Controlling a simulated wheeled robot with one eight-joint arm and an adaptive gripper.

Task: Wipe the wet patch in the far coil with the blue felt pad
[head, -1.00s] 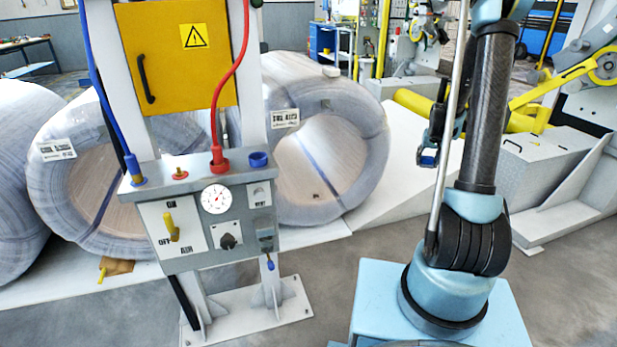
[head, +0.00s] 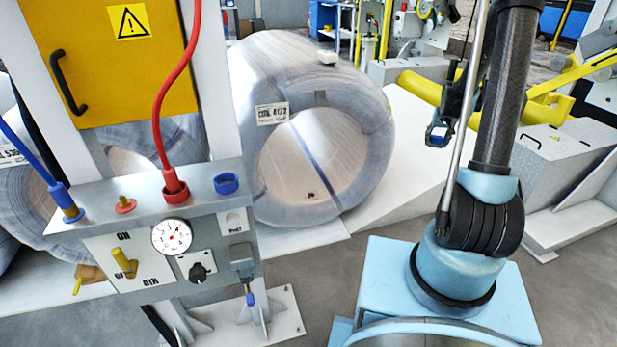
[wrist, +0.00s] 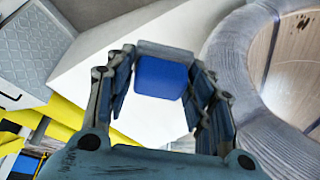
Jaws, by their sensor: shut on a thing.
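My gripper (head: 437,135) hangs in front of the white ramp, to the right of the far coil (head: 374,140) and apart from it. In the wrist view my gripper (wrist: 160,85) is shut on the blue felt pad (wrist: 160,77), which sits between the fingertips. The far coil is wrapped in clear film, with a pale inner face crossed by a dark strip. A small dark patch (head: 310,195) shows low inside it. The patch (wrist: 302,22) and part of the coil's ring (wrist: 240,70) also show at the right of the wrist view.
A grey air panel (head: 205,250) with a gauge, hoses and a yellow cabinet (head: 110,60) stands close at the left, partly hiding other coils. A white ramp (head: 420,170) lies right of the far coil. Yellow pipes and grey boxes (head: 560,160) stand farther right. Floor is bare before the coil.

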